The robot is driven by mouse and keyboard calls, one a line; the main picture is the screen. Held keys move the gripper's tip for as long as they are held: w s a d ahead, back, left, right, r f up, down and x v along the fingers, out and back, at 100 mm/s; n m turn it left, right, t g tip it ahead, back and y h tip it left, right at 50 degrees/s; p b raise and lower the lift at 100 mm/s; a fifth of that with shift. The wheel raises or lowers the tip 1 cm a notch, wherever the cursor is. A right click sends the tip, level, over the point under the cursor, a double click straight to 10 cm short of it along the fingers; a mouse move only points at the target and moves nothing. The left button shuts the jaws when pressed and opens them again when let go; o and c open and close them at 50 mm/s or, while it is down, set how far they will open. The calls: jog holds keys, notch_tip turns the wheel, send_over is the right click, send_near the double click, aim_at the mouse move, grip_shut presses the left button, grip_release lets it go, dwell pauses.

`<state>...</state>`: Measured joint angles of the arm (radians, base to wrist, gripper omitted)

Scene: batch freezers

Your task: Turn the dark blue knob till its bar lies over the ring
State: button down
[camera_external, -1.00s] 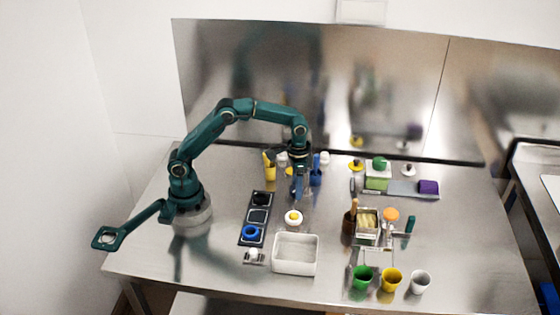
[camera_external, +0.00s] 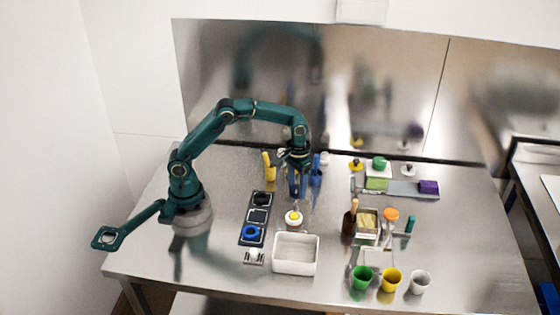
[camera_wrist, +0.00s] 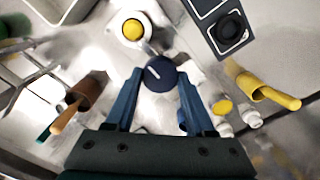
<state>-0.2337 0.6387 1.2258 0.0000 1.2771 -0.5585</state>
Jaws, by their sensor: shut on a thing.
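The dark blue knob (camera_wrist: 160,76) sits between my fingertips in the wrist view, with a short white bar on its top pointing to the upper left. My gripper (camera_wrist: 161,82) is shut on the knob, one blue finger on each side.
A white round base with a yellow button (camera_wrist: 132,30) is close to the knob; it also shows in the external view (camera_external: 294,217). A black panel with dials (camera_external: 257,218) lies to the left, a white tray (camera_external: 296,254) in front.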

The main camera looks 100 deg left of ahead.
jog(key=shift+c, duration=1.3)
grip_release()
jog(key=shift+r, duration=0.1)
jog(key=shift+r, duration=2.5)
